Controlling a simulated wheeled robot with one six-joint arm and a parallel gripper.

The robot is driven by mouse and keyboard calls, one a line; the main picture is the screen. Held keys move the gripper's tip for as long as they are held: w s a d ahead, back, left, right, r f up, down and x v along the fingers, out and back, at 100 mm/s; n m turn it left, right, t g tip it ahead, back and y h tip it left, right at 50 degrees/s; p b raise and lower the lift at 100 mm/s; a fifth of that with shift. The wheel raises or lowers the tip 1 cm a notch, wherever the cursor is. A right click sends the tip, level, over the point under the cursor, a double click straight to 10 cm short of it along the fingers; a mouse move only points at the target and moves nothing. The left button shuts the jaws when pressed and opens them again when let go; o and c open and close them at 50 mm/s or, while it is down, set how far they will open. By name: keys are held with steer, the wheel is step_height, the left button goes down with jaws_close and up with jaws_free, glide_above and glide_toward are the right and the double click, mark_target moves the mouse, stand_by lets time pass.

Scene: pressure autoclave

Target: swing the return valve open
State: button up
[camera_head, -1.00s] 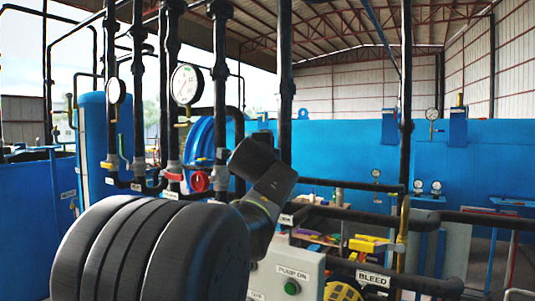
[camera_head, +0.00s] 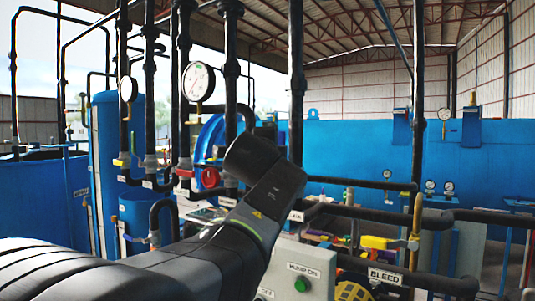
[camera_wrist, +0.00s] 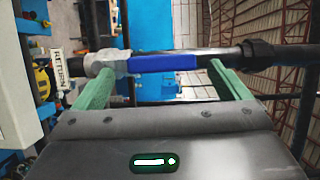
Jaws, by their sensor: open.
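The return valve has a blue lever (camera_wrist: 165,62) and a grey metal body (camera_wrist: 105,62) in the wrist view. The lever lies along a dark pipe (camera_wrist: 222,57), and a RETURN tag (camera_wrist: 60,69) hangs left of the body. My gripper (camera_wrist: 161,70) is open. Its green left finger is by the valve body, and its right finger is beyond the lever's free end, by the dark pipe. The lever spans much of the gap between them. I cannot tell whether the fingertips touch anything. In the head view my arm hides the gripper, and I cannot make out the return valve.
In the head view, a PUMP ON panel (camera_head: 300,270) stands below my arm. A BLEED tag (camera_head: 385,277) is on a dark pipe at lower right. A pressure gauge (camera_head: 198,81) and several vertical pipes stand close behind my arm. A blue tank (camera_head: 345,150) fills the background.

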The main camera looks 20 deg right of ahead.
steer(key=v, duration=0.5)
steer(key=shift+w+d, duration=0.1)
steer(key=p+x, duration=0.1)
steer(key=x, duration=1.2)
steer(key=shift+w+d+p, duration=0.15)
steer(key=shift+w+p, duration=0.2)
